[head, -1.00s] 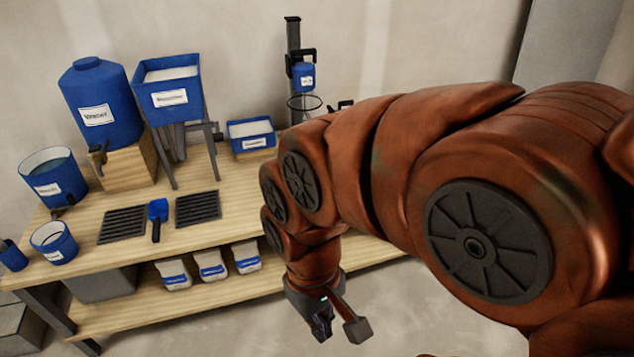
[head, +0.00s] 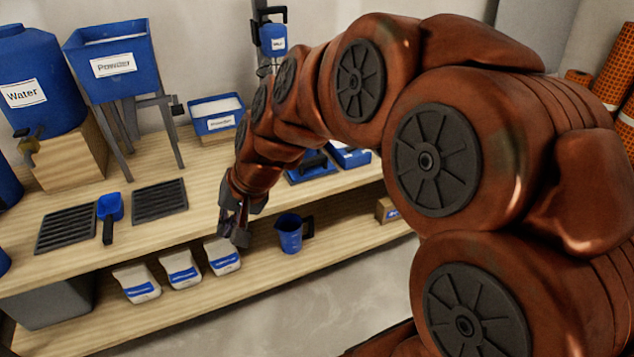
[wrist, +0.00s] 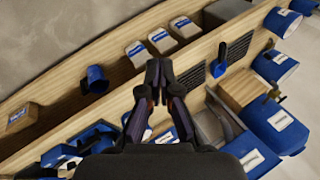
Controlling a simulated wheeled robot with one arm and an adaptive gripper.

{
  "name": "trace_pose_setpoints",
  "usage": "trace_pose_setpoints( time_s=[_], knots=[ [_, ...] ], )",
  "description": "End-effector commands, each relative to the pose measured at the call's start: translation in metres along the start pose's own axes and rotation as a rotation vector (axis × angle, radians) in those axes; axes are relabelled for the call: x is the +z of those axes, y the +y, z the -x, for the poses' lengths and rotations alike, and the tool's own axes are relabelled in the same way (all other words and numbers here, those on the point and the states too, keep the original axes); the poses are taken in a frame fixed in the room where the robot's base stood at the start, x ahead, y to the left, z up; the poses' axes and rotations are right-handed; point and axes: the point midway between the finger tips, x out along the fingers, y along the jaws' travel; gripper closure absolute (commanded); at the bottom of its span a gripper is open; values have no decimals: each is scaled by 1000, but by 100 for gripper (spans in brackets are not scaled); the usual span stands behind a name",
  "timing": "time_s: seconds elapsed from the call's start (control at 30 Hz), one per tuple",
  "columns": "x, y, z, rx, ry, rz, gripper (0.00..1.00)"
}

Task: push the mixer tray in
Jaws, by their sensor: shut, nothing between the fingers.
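The mixer (head: 272,38), a dark stand with a blue labelled head, stands at the back of the workbench in the head view. My arm hides its lower part. Low blue and dark items (head: 310,168) show on the bench right of my forearm; I cannot tell whether one is the mixer tray. Blue and dark parts (wrist: 70,150) also show at the lower left of the wrist view, partly hidden by my gripper. My gripper (head: 236,228) is shut and empty, pointing down at the bench's front edge. In the wrist view its fingertips (wrist: 158,72) are together.
Two dark grates (head: 160,200) and a blue scoop (head: 110,207) lie on the bench. A water tank (head: 38,75), powder hopper (head: 112,65) and powder bin (head: 216,115) stand behind. Bags (head: 181,268) and a blue jug (head: 291,233) stand on the lower shelf.

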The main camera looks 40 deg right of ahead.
Motion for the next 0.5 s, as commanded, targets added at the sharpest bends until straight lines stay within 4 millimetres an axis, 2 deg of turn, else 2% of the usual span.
trace_pose_setpoints(
  time_s=[0.03, 0.2, 0.37, 0.5],
  knots=[
    [-15, 13, -20, -27, 37, -54, 100],
    [-76, 40, -42, -125, 174, -238, 100],
    [-134, 82, -51, -210, 318, -416, 100],
    [-179, 134, -56, -274, 442, -581, 100]
  ],
)
